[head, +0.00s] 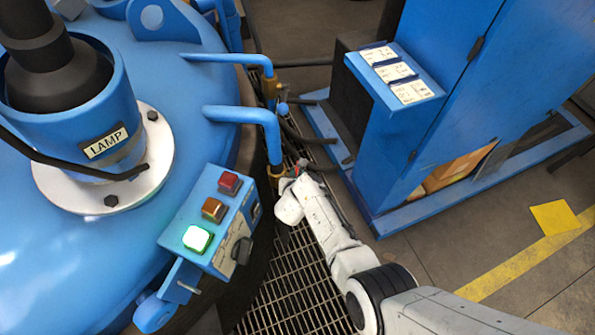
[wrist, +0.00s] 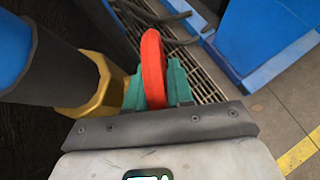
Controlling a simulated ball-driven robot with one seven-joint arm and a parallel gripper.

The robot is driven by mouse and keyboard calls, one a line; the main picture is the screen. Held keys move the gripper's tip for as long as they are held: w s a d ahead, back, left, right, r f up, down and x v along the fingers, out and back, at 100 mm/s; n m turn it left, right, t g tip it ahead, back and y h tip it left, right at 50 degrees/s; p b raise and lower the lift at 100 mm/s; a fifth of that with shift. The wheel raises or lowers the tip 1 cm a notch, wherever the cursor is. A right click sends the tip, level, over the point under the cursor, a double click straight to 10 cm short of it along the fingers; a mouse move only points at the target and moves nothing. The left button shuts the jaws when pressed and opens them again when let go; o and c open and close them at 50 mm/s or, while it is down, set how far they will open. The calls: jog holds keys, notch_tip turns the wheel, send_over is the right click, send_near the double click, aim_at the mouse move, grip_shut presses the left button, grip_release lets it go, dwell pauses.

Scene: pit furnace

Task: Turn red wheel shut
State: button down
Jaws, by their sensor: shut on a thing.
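The red wheel (wrist: 153,68) shows edge-on in the wrist view, standing between the green fingers of my gripper (wrist: 158,88). The fingers are shut on it, one on each side. It sits beside a brass valve body (wrist: 98,85) on a thick blue pipe (wrist: 14,50). In the head view my gripper (head: 292,176) is at the lower end of the nearer blue pipe (head: 262,117), where a brass fitting (head: 275,171) shows. The wheel is mostly hidden there by my gripper and wrist.
A large blue furnace lid (head: 60,270) fills the left. A control box (head: 222,205) with a lit green button stands on its edge, close to my arm. A blue cabinet (head: 490,75) stands at right. Metal grating (head: 290,285) covers the floor between. A second blue pipe (head: 230,59) runs behind.

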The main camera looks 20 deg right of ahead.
dwell(0.4)
jog(key=c, duration=1.1)
grip_release()
jog(key=shift+s, duration=0.1)
jog(key=shift+v, duration=1.2)
jog(key=v, duration=0.8)
jog(key=shift+r, duration=0.3)
